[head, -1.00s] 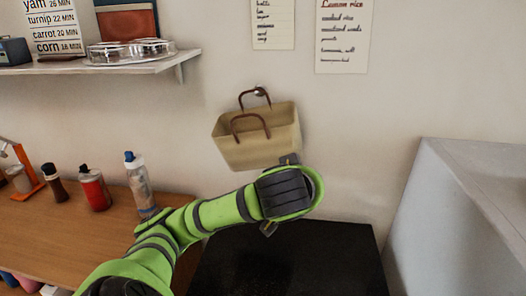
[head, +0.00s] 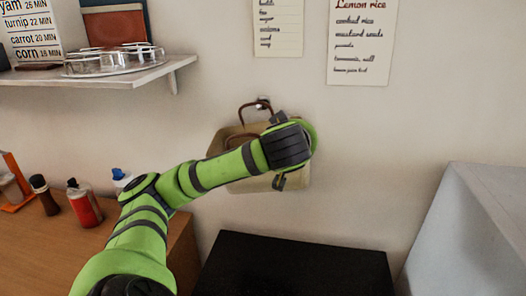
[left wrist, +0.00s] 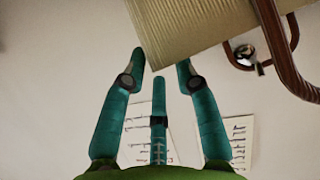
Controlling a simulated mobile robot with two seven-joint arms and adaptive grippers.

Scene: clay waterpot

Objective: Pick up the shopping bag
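The shopping bag (head: 252,184) is tan with brown handles (head: 241,108) and hangs on the wall from a small hook (head: 263,103). My left arm crosses in front of it in the head view and hides much of its middle and right side. In the left wrist view the bag (left wrist: 205,22) fills the top, with a brown handle at right. My left gripper (left wrist: 157,68) is open, its fingers apart, with a bag corner close to the gap between the fingertips. I cannot tell whether they touch. My right gripper is in neither view.
A shelf (head: 120,80) with a glass tray is at upper left. Bottles, one red (head: 84,206), stand on the wooden counter (head: 40,262). A black surface (head: 295,265) lies below the bag, and a grey-white block (head: 475,235) stands at right. Paper lists hang above.

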